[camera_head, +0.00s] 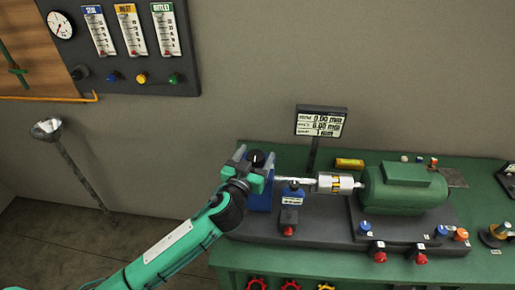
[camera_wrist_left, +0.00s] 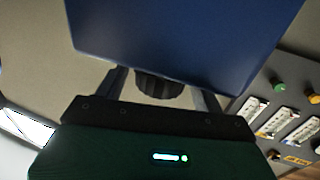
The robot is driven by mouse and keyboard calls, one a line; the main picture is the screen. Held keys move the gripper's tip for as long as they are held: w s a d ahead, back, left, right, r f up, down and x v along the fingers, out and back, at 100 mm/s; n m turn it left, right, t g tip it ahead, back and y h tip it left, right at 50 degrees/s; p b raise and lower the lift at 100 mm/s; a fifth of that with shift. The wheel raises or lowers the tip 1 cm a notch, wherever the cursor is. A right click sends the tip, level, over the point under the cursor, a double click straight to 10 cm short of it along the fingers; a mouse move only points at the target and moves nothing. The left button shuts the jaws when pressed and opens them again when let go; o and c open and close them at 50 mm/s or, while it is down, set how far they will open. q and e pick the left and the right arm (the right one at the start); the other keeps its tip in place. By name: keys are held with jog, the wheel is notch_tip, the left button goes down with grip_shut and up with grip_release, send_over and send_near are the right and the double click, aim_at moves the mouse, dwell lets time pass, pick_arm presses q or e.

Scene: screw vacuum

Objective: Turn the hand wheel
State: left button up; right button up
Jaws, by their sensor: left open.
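A black ribbed round knob (camera_head: 256,157), which looks like the hand wheel, is at the blue pump block (camera_head: 262,199) on the green bench. My left gripper (camera_head: 255,154) is open at the block, with one finger on each side of the knob. In the left wrist view the knob (camera_wrist_left: 160,88) sits between the two grey fingers, with gaps on both sides. The blue block (camera_wrist_left: 180,30) fills the top of that view and hides the fingertips. I cannot tell whether any finger touches the knob. My right gripper is out of view.
A shaft and silver coupling (camera_head: 335,183) join the block to a green motor (camera_head: 400,190). A display (camera_head: 321,122) stands behind. A gauge panel (camera_head: 125,45) hangs upper left. A metal funnel stand (camera_head: 47,128) stands left.

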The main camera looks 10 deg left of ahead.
pick_arm(q)
jog(key=shift+x, duration=1)
jog(key=c, duration=1)
jog(key=shift+o, duration=0.2)
jog(key=shift+h+p, duration=0.3)
